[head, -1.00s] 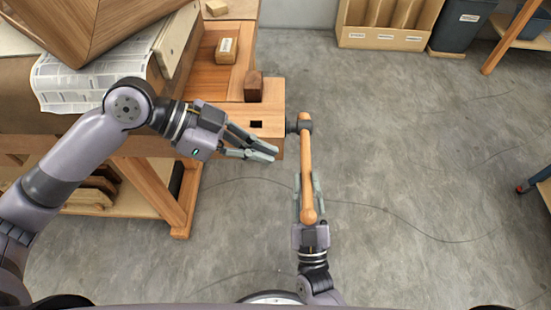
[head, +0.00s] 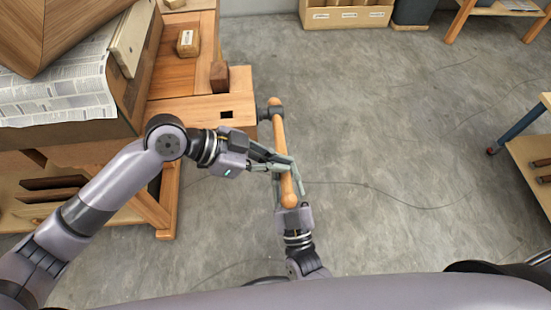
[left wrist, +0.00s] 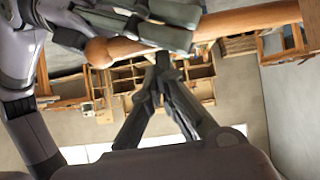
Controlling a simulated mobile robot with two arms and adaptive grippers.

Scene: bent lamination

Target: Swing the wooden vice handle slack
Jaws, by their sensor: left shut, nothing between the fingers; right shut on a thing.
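The wooden vice handle (head: 279,135) is a long light-brown bar with a rounded end, reaching from the dark vice screw head (head: 271,109) toward me. My right gripper (head: 288,180) is shut on the handle near its rounded end. My left gripper (head: 280,161) is shut and empty, its fingertips at the handle just beyond the right fingers; whether they touch it I cannot tell. In the left wrist view the handle (left wrist: 245,22) crosses the top, with the right fingers over it and its round knob (left wrist: 98,52) at left. The left fingertips (left wrist: 163,62) meet just below it.
The wooden workbench (head: 185,111) stands at left, with a dark wood block (head: 219,77) and a labelled block (head: 188,42) on it. A wooden bin (head: 347,17) is at the back and a shelf unit (head: 535,150) at right. The grey floor between is clear.

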